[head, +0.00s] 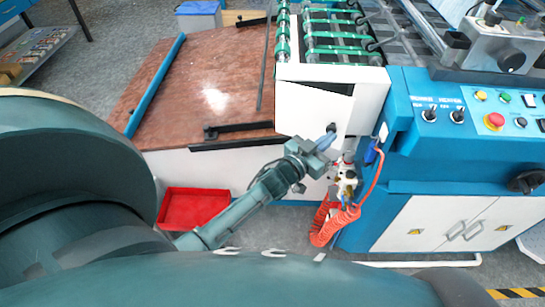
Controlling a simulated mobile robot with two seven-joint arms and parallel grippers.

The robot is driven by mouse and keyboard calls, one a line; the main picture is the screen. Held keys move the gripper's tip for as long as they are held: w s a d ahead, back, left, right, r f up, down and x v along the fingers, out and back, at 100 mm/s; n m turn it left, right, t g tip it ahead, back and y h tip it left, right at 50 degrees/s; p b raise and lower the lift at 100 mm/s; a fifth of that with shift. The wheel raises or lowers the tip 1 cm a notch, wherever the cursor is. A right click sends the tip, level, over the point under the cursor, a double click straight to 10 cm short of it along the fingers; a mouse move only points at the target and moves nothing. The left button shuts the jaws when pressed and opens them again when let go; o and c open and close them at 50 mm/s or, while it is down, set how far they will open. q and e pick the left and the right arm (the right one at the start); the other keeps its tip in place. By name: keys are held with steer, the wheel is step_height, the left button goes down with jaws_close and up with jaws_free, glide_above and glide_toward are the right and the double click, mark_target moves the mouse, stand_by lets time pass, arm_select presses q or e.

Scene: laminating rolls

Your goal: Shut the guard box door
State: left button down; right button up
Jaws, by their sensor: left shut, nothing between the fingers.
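The guard box is a white box (370,88) at the end of the green rollers, left of the blue control cabinet. Its white door (300,108) stands ajar, with a dark wedge-shaped gap along its top that widens to the right. A small black knob (333,127) is near the door's lower right. My left gripper (328,140) is shut and empty, its tips just below the knob, at the door's lower right; I cannot tell whether they touch it. My right gripper is not in view.
The blue cabinet (440,170) with buttons and a red emergency stop (494,121) stands to the right. A coiled orange hose (325,222) hangs beside my gripper. A red tray (195,208) lies on the floor. A brown board (200,85) with a blue bar (155,85) is left.

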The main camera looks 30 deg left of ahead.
mark_target(336, 126)
arm_select(q)
steer(key=x, duration=0.1)
steer(key=b+x, duration=0.1)
steer(key=x, duration=0.1)
steer(key=shift+w+a+f, duration=0.1)
steer(key=shift+w+a, duration=0.2)
steer(key=shift+w, duration=0.05)
steer(key=shift+w+a+b, duration=0.2)
steer(key=shift+w+b, duration=0.1)
steer(key=shift+w, duration=0.95)
